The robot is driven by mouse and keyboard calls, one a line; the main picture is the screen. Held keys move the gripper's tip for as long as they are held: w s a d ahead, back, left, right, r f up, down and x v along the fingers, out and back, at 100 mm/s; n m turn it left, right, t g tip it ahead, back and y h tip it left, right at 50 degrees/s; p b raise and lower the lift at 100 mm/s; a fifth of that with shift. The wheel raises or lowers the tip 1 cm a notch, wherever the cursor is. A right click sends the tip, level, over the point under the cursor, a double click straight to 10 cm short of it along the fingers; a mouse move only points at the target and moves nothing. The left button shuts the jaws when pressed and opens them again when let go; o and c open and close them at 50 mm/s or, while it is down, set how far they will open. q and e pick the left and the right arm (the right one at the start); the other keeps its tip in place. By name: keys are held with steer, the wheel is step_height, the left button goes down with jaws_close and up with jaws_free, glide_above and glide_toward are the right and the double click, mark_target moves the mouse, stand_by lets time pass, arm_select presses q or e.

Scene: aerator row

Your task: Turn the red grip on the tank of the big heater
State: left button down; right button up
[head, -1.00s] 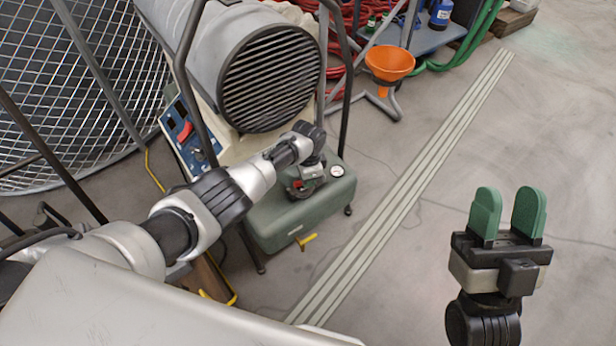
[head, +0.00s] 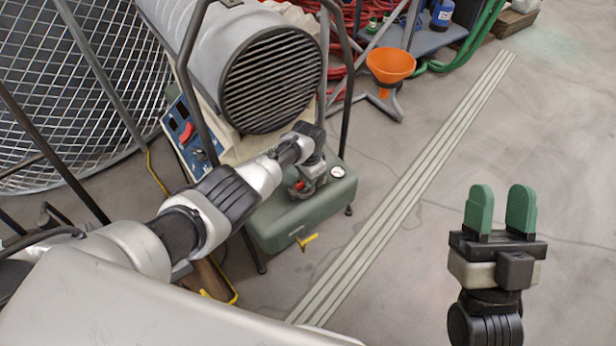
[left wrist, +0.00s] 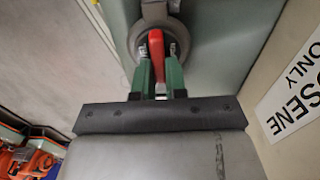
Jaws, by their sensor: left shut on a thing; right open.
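The big heater (head: 270,78) has a grey barrel with a dark round grille. Its green tank (head: 305,215) sits low beneath the barrel. The red grip (left wrist: 156,46) stands on a round grey collar on the tank in the left wrist view. My left gripper (left wrist: 158,70) is shut on the red grip, with one green finger on each side of it. In the head view my left gripper (head: 305,187) is at the tank top, mostly covered by its own arm. My right gripper (head: 500,210) is open and empty over the floor at the right.
A round gauge (head: 337,171) and a yellow tap (head: 307,241) are on the tank. A control panel with a red switch (head: 187,132) is left of the barrel. An orange funnel (head: 391,64) stands behind. A floor strip (head: 420,170) crosses clear floor.

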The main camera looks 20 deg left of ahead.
arm_select(q)
steer(key=c, duration=1.2)
jaws_free()
steer(key=shift+o, duration=0.2)
steer(key=shift+r, duration=0.1)
steer(key=shift+r, duration=0.15)
step_height(320, 180, up, 3)
steer(key=shift+f+p, duration=0.15)
steer(key=shift+p, duration=1.05)
step_height(320, 180, up, 3)
steer(key=shift+f+p, duration=0.2)
steer(key=shift+p, duration=0.7)
arm_select(e)
steer(key=w+d+f+g+h, duration=0.1)
steer(key=w+f+g+h, duration=0.25)
steer(key=f+g, duration=0.65)
arm_select(q)
steer(key=shift+r+p, duration=1.45)
steer(key=shift+r, duration=1.05)
arm_select(e)
steer(key=s+d+f+g+h, duration=0.2)
steer(key=s+d+f+g, duration=0.1)
steer(key=s+f+g, duration=0.4)
steer(key=shift+s+d+f+m+g+h, duration=0.2)
steer(key=shift+f+m+g+h, duration=0.2)
steer(key=shift+g, duration=0.3)
